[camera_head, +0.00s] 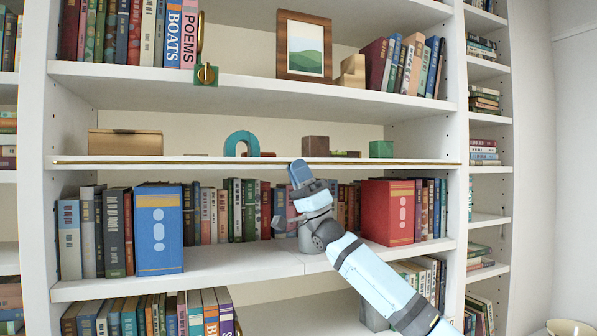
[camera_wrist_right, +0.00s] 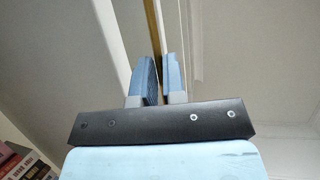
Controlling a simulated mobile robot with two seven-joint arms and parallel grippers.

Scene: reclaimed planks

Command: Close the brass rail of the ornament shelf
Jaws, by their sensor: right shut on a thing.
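The brass rail (camera_head: 180,162) runs level along the front edge of the ornament shelf (camera_head: 80,158), almost from one upright to the other. In the right wrist view the rail (camera_wrist_right: 153,30) comes down from the top to between the fingertips. My right gripper (camera_head: 299,172) reaches up from below at about the middle of the rail. Its blue fingers (camera_wrist_right: 161,78) are shut on the rail. The exact contact is partly hidden by the fingers. My left gripper is not in view.
On the shelf stand a gold-brown box (camera_head: 125,143), a teal arch (camera_head: 241,143), a brown block (camera_head: 316,146) and a green block (camera_head: 381,149). Below, a blue binder (camera_head: 158,229) and a red binder (camera_head: 388,212) stand among books. A brass fitting (camera_head: 206,75) sits above.

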